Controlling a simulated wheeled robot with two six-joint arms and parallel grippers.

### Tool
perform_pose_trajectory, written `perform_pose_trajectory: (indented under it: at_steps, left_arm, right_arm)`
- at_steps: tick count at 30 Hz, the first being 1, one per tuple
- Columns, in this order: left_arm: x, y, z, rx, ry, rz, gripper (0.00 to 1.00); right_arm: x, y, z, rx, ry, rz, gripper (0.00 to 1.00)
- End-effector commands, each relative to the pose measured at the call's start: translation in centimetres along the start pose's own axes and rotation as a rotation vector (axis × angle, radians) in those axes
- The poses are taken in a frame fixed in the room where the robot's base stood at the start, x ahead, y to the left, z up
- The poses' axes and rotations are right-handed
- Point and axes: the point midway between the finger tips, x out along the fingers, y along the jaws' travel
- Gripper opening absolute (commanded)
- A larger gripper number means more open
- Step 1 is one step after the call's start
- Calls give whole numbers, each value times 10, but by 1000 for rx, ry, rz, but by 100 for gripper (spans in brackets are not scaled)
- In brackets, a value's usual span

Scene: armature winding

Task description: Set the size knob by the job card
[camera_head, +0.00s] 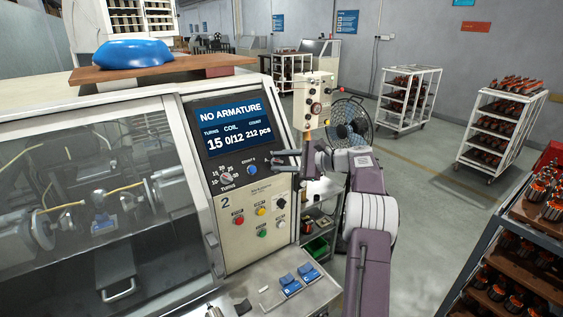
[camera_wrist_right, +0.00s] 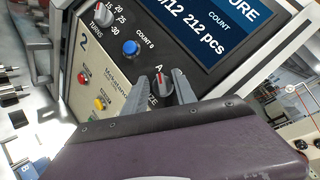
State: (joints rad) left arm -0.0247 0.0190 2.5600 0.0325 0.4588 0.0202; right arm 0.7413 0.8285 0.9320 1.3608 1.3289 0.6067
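The size knob (camera_wrist_right: 163,84) is a dark grey knob with a red pointer mark that points up toward the letter A in the right wrist view. The lettering "SIZE" beside it is partly covered. My right gripper (camera_wrist_right: 161,82) has one finger on each side of the knob, with visible gaps, so it looks open. In the head view my right gripper (camera_head: 284,160) is at the panel's right edge and hides most of the knob. My left gripper is not in view. I cannot make out a job card.
The screen (camera_head: 232,124) reads NO ARMATURE, turns 15, coil 0/12, 212 pcs. The turns knob (camera_head: 225,177) and a blue count button (camera_head: 252,170) sit left of the gripper. Several coloured buttons lie below. Carts stand at right.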

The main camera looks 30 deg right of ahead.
Motion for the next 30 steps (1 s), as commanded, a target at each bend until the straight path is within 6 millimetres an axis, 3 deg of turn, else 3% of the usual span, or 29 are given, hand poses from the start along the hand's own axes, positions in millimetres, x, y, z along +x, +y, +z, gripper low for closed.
perform_pose_trajectory:
  at_steps: [5, 12, 16, 30]
  left_arm:
    - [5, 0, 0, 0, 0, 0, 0]
    - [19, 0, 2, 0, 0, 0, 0]
    - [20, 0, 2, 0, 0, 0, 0]
    - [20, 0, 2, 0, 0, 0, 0]
  right_arm:
    - [-12, 0, -2, -2, 3, -4, 33]
    - [-64, 1, -3, -1, 3, -3, 33]
    - [-82, 0, -2, -1, 2, -1, 33]
    - [-89, 0, 0, 0, 0, 1, 33]
